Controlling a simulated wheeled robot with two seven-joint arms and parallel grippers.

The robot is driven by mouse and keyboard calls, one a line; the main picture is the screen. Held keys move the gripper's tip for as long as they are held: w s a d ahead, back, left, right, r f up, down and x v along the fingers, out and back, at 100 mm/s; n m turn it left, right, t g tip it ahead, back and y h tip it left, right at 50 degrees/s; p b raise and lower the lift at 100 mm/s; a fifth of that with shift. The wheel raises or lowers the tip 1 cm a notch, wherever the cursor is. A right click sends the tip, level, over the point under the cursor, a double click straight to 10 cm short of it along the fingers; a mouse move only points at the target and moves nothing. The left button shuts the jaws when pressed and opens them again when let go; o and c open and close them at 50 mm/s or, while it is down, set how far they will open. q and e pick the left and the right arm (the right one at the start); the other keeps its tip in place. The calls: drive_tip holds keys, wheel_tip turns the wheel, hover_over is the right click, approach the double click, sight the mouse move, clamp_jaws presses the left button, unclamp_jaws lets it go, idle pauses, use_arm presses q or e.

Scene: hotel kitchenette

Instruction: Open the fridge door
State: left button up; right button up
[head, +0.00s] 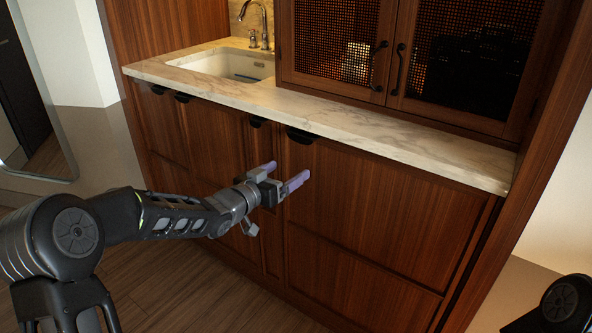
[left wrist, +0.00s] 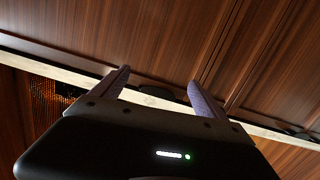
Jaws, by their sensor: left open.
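The wide wooden front panel (head: 360,200) below the right part of the counter looks like the fridge door, and it is closed. A black handle (head: 300,136) sits at its top left edge, just under the counter. My left gripper (head: 290,171), with purple fingers, is open and empty in front of the panel, lower than the handle in the head view. In the left wrist view the two fingers (left wrist: 158,78) point toward the wood, with a dark handle (left wrist: 163,88) showing between them, apparently beyond them. My right gripper is not in view.
A marble counter (head: 390,130) overhangs the fronts, with a sink (head: 225,64) at the left. Smaller cabinet fronts (head: 205,135) with black pulls stand left of the panel. Mesh-door cabinets (head: 455,55) stand on the counter. The wooden floor (head: 190,285) in front is clear.

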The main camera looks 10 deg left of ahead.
use_arm(q)
drive_tip(key=m+t, duration=0.1)
approach(299, 139)
drive_tip(key=shift+w+h, duration=0.4)
drive_tip(key=b+x, duration=0.1)
drive_tip(key=x, duration=0.7)
drive_tip(key=shift+f, duration=0.1)
drive_tip(key=shift+c, duration=0.2)
drive_tip(key=shift+s, duration=0.1)
clamp_jaws()
